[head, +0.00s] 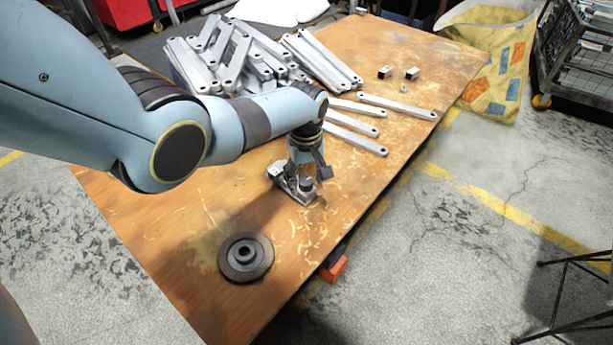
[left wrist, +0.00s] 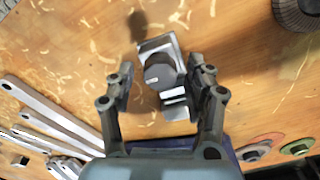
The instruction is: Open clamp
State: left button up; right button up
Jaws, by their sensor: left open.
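The clamp (head: 303,193) is a small grey metal piece with a dark round knob. It sits on the wooden table near the table's right edge. In the left wrist view the clamp (left wrist: 162,72) lies between my fingers, its knob facing the camera. My left gripper (head: 309,168) is directly above and around the clamp, pointing down. In the left wrist view the left gripper (left wrist: 163,78) is open, with a gap visible on both sides of the knob. The gripper hides part of the clamp in the head view. My right gripper is not in view.
A dark ridged disc (head: 246,257) lies on the table in front. Galvanized brackets (head: 240,55) are piled at the back, with loose ones (head: 355,132) behind the clamp. Two small blocks (head: 398,73) lie farther back. The table (head: 170,235) is bare at front left.

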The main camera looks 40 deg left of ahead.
pick_arm(q)
jog(key=m, duration=0.4)
jog(key=shift+m, duration=0.4)
jog(key=m, duration=0.4)
jog(key=shift+p, duration=0.4)
jog(key=m, duration=0.4)
jog(key=shift+m, duration=0.3)
jog(key=m, duration=0.4)
jog(key=shift+m, duration=0.3)
jog(key=c, duration=1.1)
